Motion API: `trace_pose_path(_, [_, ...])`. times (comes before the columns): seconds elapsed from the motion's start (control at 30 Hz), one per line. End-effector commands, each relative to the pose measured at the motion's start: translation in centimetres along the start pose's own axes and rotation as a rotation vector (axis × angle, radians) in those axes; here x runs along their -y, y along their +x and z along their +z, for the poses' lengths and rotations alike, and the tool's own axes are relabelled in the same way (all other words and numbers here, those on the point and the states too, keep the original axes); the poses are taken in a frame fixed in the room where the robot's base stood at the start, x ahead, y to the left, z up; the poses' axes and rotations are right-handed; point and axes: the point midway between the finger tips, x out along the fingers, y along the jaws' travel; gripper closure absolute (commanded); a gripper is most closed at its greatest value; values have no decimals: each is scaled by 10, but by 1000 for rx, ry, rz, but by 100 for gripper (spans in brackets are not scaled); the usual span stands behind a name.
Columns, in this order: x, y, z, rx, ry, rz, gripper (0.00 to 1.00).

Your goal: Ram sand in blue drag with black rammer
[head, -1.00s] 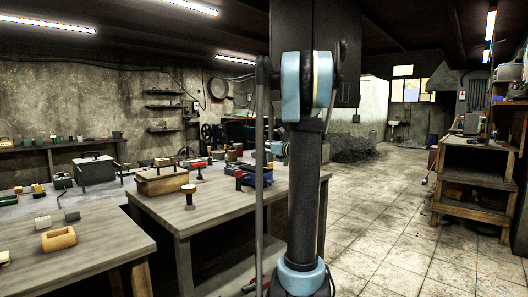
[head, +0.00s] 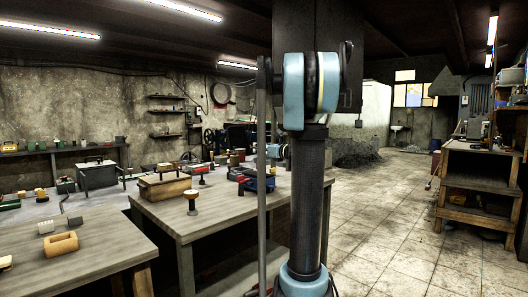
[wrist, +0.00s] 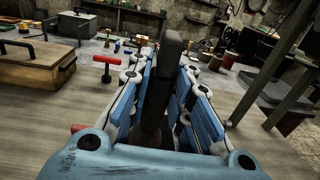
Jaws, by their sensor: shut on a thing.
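The blue drag (head: 262,184) sits on the wooden bench right of its middle, partly behind my arm column in the head view. Dark and red items lie at its left side. Whether sand fills it is too small to tell. In the wrist view my gripper (wrist: 167,62) is shut on the black rammer (wrist: 171,50), a dark upright bar between the blue finger pads. Its lower end is hidden by my gripper's body. I cannot make out the drag for sure in the wrist view.
A red T-handled tool (wrist: 108,66) stands left of my gripper. The tiled floor at right is clear.

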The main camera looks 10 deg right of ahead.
Motion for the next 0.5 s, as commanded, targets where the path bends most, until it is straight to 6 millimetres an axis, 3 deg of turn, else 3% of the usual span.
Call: trace_pose_path(0.5, [1,0,-9,0,0,-1,100])
